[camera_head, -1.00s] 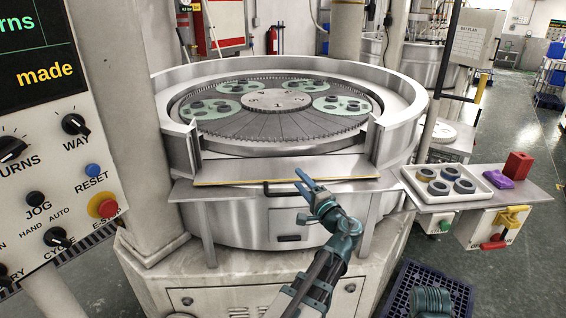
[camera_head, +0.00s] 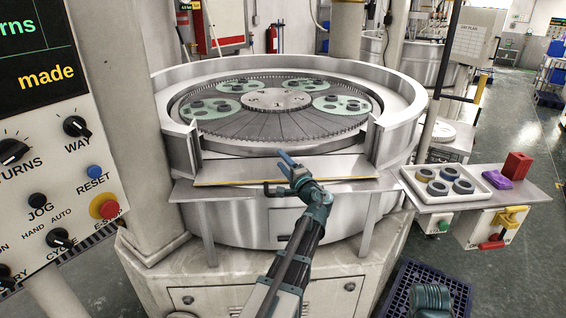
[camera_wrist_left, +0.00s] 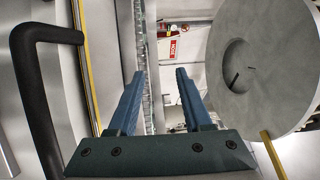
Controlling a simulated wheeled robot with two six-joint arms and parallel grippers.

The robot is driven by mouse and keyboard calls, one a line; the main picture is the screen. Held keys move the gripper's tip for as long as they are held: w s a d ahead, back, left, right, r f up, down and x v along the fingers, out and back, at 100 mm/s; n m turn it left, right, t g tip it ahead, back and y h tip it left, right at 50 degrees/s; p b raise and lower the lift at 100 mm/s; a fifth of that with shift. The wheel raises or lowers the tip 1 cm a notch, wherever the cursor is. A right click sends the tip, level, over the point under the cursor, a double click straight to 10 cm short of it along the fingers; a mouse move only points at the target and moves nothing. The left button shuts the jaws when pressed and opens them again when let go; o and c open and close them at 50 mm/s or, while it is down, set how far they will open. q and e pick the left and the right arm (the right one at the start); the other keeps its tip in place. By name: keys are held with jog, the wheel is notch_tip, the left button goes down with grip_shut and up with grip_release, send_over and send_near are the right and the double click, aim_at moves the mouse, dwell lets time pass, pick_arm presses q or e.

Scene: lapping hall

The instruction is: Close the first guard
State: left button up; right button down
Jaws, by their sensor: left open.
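The guard (camera_head: 330,168) is a flat metal panel with a yellow front edge, folded down across the gap in the machine's round metal wall. Its black bar handle (camera_head: 266,189) is at the front edge, partly hidden by my left gripper. My left gripper (camera_head: 284,164) is open and empty, just over the guard's front edge beside the handle. In the left wrist view the fingers (camera_wrist_left: 155,95) are apart with nothing between them. The black handle (camera_wrist_left: 32,90) stands left of them, outside the fingers.
The lapping plate (camera_head: 240,128) with green carriers lies behind the guard. A control panel (camera_head: 60,200) stands at left, with a red stop button. At right a white tray (camera_head: 408,172) of rings, a purple cloth (camera_head: 498,180) and a red block (camera_head: 517,165) sit on a shelf.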

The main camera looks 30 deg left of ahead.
pick_arm(q)
jog(key=shift+c, duration=0.2)
grip_shut()
dwell(1.1)
jog(key=shift+o, duration=0.2)
grip_release()
jog(key=b+v, duration=0.1)
jog(key=v, duration=1.3)
jog(key=shift+w+f, duration=0.1)
